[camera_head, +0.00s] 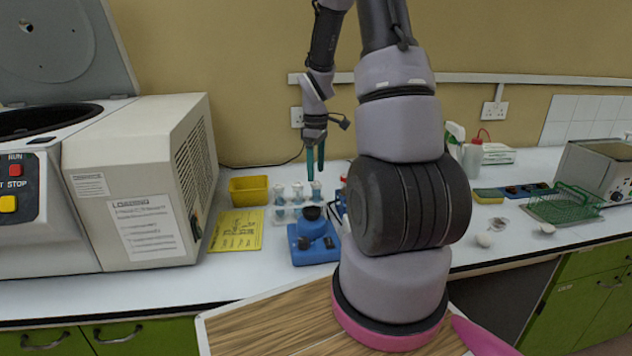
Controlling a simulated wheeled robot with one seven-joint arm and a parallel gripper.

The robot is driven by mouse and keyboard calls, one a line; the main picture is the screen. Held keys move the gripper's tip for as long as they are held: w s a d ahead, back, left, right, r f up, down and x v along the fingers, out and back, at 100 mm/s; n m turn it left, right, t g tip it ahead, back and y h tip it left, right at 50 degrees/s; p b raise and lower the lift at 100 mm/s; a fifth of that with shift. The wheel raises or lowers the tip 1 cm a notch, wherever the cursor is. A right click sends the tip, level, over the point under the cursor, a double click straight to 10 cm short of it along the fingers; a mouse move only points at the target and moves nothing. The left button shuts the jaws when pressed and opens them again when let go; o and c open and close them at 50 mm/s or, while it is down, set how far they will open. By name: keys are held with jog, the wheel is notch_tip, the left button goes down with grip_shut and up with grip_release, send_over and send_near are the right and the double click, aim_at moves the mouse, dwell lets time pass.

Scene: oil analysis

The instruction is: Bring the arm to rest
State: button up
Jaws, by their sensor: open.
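My gripper (315,161) points down over the white bench, with its two greenish fingers apart and nothing seen between them. It is above the back of a clear rack with several blue-topped tubes (297,192); the picture does not show clearly whether the fingertips touch a tube. My arm rises from its pink-ringed base at the front, goes up out of the top of the picture and comes back down to the gripper. It hides part of the bench behind it.
A blue device with a black top (312,238) stands before the rack. A yellow tub (249,190) and yellow sheet (238,230) lie left. A large centrifuge (140,185) with raised lid fills the left. Bottles (472,158), a green wire rack (563,204) and a metal box are right.

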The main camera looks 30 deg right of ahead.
jog(key=s+a+r+m+t, duration=0.2)
jog(key=s+a+r+m, duration=0.1)
jog(key=r, duration=0.7)
jog(key=s+a+r+m+t, duration=0.1)
jog(key=s+a+r+m, duration=0.15)
jog(key=r, duration=0.65)
jog(key=s+a+r+m+t+y, duration=0.1)
jog(key=s+a+r+m+t, duration=0.1)
jog(key=s, duration=0.5)
jog(key=s+a+r+m+t+y, duration=0.1)
jog(key=s+a+r+m+t, duration=0.1)
jog(key=s+a+r+m, duration=0.2)
jog(key=s+a+r, duration=0.1)
jog(key=s+r, duration=0.2)
jog(key=shift+s+a+r+m, duration=0.15)
jog(key=shift+a+r+m, duration=0.05)
jog(key=shift+a+m, duration=0.2)
jog(key=o, duration=0.4)
